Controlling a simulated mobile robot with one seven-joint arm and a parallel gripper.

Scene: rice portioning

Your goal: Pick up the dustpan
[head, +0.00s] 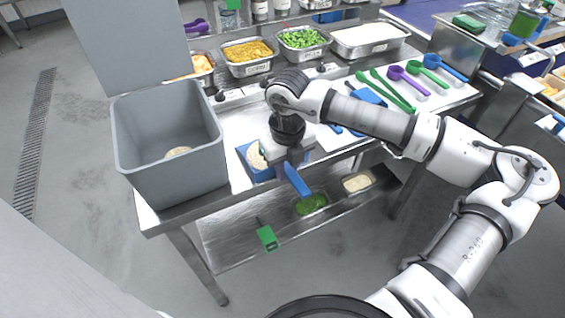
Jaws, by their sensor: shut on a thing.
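The blue dustpan (297,181) shows below and beside my gripper, near the front edge of the steel table. Its blue handle sticks out toward the front and lower right. Its pan lies at the left of my gripper, with pale rice (257,157) in it. My gripper (288,161) points down and is shut on the dustpan. The wrist and gripper body hide the middle of the dustpan and the contact. I cannot tell whether the dustpan touches the table.
A grey open bin (170,180) with some rice inside stands left on the table (236,130). Steel food trays (248,70) line the back. Green, purple and blue utensils (412,78) lie at the right. A lower shelf (240,242) holds containers and a green-headed tool (267,238).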

